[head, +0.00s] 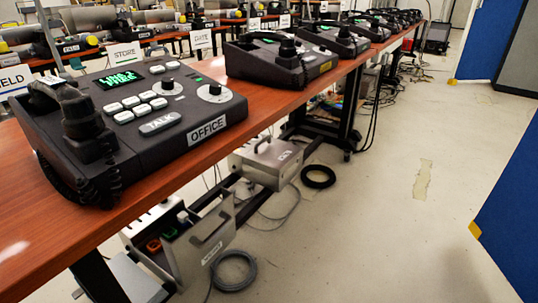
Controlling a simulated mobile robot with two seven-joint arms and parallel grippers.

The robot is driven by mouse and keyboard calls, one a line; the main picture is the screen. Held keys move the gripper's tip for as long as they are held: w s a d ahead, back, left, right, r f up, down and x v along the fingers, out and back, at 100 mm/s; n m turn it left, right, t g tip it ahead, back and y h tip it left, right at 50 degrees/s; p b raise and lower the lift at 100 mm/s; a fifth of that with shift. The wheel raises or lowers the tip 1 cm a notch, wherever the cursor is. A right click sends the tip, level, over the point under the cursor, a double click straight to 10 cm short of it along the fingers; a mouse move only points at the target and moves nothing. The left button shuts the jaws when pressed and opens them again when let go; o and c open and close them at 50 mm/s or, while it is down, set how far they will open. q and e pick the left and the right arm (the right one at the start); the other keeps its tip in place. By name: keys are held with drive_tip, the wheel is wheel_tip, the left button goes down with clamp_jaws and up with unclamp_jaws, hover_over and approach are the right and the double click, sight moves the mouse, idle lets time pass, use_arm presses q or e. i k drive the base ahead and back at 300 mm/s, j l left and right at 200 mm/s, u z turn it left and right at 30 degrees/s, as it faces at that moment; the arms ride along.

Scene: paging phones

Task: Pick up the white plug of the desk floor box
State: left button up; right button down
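A grey metal floor box (190,258) stands on the floor under the near desk, at the lower left of the head view. Inside are an orange-red piece (153,246) and a green piece (168,236). A small white piece (184,216) at the box's back right looks like the white plug, but it is too small to be sure. The box's front has a handle slot and a small white label that I cannot read. Neither of my grippers is in view.
The wooden desk (160,170) carries a black paging phone (130,120) labelled OFFICE and overhangs the box. A second grey box (268,160) stands behind. Cable coils (233,271) and a black ring (318,177) lie on the floor. Open floor lies right, before a blue panel (512,215).

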sight(183, 216)
drive_tip(key=i+l, duration=0.15)
drive_tip(key=l, duration=0.15)
drive_tip(key=i+l+u, duration=0.15)
drive_tip(key=l, duration=0.5)
drive_tip(key=i+l+u, duration=0.15)
drive_tip(key=l, duration=0.2)
